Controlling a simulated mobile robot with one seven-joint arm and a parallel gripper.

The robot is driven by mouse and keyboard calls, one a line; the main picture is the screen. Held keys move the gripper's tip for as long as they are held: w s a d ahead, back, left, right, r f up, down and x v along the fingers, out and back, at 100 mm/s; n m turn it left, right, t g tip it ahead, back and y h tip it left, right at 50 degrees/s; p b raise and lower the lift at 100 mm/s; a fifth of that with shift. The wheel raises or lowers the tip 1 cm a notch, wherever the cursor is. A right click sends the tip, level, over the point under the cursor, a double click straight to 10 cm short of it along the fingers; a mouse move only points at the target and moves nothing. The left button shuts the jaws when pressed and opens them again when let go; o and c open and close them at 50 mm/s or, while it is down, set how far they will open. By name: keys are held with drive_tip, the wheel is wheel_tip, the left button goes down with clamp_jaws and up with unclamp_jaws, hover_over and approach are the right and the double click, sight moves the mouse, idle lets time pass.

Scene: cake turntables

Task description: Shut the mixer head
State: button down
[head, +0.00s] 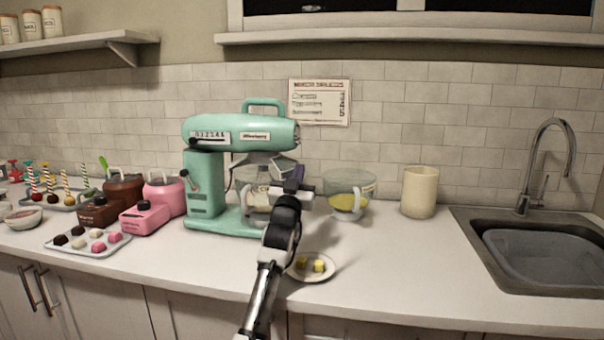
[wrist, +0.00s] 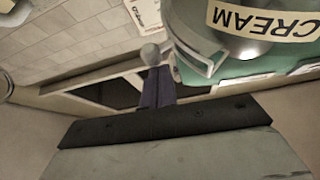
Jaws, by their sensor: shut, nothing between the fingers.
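The teal mixer (head: 205,178) stands on the counter against the tiled wall. Its head (head: 240,131) looks about level, with a loop handle on top and a glass bowl (head: 254,207) beneath. My gripper (head: 297,172) is shut and empty, just below the right end of the head. Its purple fingers also show in the wrist view (wrist: 157,85), close beside the teal part; contact cannot be told. My arm hides part of the bowl.
A second glass bowl with yellow contents (head: 350,197) and a cream canister (head: 419,191) stand to the right. A small plate with yellow cubes (head: 313,277) lies in front. Pink (head: 147,216) and brown containers stand left. The sink (head: 545,252) is far right.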

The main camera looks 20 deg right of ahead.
drive_tip(key=shift+f+m, duration=0.3)
idle(0.4)
